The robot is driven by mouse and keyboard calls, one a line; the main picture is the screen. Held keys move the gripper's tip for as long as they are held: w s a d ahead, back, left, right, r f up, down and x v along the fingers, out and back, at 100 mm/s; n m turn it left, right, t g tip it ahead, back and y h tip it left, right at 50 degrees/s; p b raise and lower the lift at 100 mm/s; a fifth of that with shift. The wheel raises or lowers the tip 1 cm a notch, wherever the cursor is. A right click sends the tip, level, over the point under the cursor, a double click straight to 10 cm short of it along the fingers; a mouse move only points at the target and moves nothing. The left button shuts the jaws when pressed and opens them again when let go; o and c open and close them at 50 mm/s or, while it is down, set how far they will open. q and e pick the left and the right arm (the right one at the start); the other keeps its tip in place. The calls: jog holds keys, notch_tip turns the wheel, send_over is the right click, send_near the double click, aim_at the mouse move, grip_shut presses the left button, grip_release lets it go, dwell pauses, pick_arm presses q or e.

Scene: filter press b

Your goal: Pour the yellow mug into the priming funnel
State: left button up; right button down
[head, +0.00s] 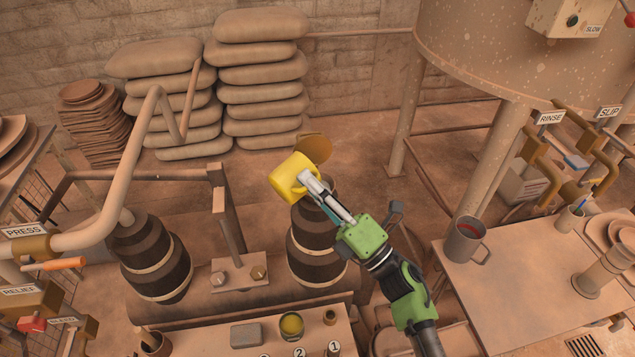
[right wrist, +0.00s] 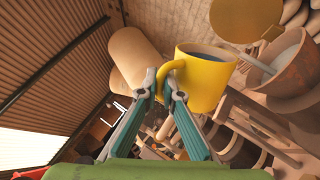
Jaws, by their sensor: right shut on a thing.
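The yellow mug (head: 288,180) is held up in front of the dark barrel (head: 315,245) in the head view. My right gripper (head: 307,183) is shut on its handle. In the right wrist view, the fingers (right wrist: 160,78) pinch the handle of the mug (right wrist: 208,86), and dark liquid shows inside its rim. A round disc (head: 317,147) stands just behind the mug. A brown, wide-mouthed vessel (right wrist: 290,72) with a pale inside is right of the mug in the wrist view. I cannot tell whether it is the priming funnel. My left gripper is not in view.
A bench (head: 210,340) in front holds a yellow-topped tin (head: 291,325) and a grey block (head: 246,335). A table at right holds a grey mug (head: 465,241). Another barrel (head: 150,258) and a pipe (head: 95,238) are at left. Stacked sacks (head: 262,75) stand behind.

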jog(key=shift+w+d+r+m+t+h+p, duration=0.25)
jog(key=shift+m+t, duration=0.1)
jog(key=shift+m, duration=0.2)
jog(key=shift+w+d+r+m+t+h+p, duration=0.15)
jog(key=shift+w+d+m+t+h, duration=0.15)
jog(key=shift+m, duration=0.25)
jog(key=shift+w+d+r+m+t+h+p, duration=0.15)
jog(key=shift+w+d+m+t+h+p, duration=0.15)
jog(key=shift+m, duration=0.5)
jog(key=shift+w+d+r+m+t+h+p, duration=0.15)
jog(key=shift+m+t+h+p, duration=0.25)
jog(key=shift+m, duration=0.4)
jog(key=shift+w+d+r+m+t+h+p, duration=0.15)
jog(key=shift+d+r+m+t+h+p, duration=0.15)
jog(key=shift+m, duration=0.5)
jog(key=shift+w+d+m+t+h+p, duration=0.25)
jog(key=shift+m+h+p, duration=0.2)
jog(key=shift+m, duration=0.3)
jog(key=shift+w+d+m+t+h+p, duration=0.25)
jog(key=shift+m+h, duration=0.25)
jog(key=shift+m, duration=0.25)
jog(key=r+m+p, duration=0.1)
jog(key=p, duration=0.1)
jog(key=w+d+r+m+h+p, duration=0.1)
jog(key=r+m+p, duration=0.1)
jog(key=r+m+h+p, duration=0.1)
jog(key=p, duration=0.1)
jog(key=shift+w+d+r+t, duration=0.15)
jog(key=shift+d+r+t, duration=0.15)
jog(key=shift+t, duration=0.05)
